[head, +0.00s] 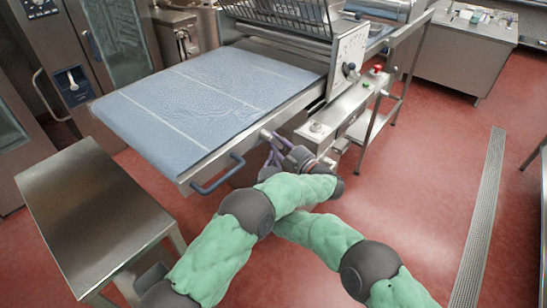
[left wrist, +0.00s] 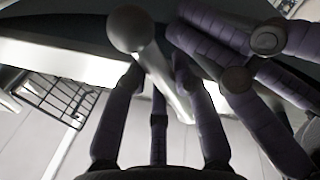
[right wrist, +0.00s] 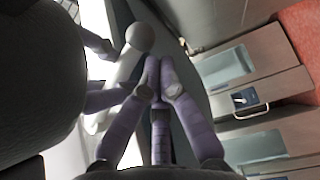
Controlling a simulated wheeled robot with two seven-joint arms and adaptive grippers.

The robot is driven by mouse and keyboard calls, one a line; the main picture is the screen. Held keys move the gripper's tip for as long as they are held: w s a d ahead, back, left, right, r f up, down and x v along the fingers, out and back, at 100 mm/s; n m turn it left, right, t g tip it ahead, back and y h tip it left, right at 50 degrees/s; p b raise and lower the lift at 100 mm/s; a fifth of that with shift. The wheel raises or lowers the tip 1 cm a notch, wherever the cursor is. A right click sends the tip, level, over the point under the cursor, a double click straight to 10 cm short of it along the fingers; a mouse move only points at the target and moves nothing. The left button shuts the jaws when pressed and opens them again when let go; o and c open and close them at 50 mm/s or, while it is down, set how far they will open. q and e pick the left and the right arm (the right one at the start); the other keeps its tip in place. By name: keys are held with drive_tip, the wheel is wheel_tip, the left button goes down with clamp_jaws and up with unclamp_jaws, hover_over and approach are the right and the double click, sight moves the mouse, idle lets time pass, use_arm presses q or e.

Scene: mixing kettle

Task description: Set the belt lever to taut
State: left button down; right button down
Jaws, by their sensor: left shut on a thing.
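The belt lever shows in the left wrist view as a pale shaft with a round grey knob (left wrist: 132,30). It also shows in the right wrist view (right wrist: 138,38). My left gripper (left wrist: 165,78) is shut on the lever shaft below the knob. My right gripper (right wrist: 158,64) is beside the lever, its fingertips together with nothing seen between them. In the head view both grippers meet at the near side of the blue belt (head: 210,95), and the fingers mostly hide the lever there. The lever's marked positions cannot be read.
A steel table (head: 90,210) stands at the left. A blue handle (head: 217,175) juts from the belt table's near edge. The machine's control box (head: 345,105) is right of the grippers. My forearms cross close together. Red floor is clear at the right, around a drain grate (head: 482,220).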

idle(0.3)
use_arm(q)
drive_tip(key=shift+a, duration=0.1)
use_arm(e)
drive_tip(key=shift+w+d+r+t, duration=0.15)
drive_tip(key=shift+w+d+t, duration=0.15)
drive_tip(key=shift+w+d, duration=0.3)
use_arm(q)
drive_tip(key=shift+s, duration=0.1)
drive_tip(key=c, duration=1)
unclamp_jaws()
drive_tip(key=shift+f, duration=0.1)
drive_tip(key=shift+o, duration=0.2)
drive_tip(key=shift+f, duration=0.1)
use_arm(e)
drive_tip(key=shift+d+r, duration=0.1)
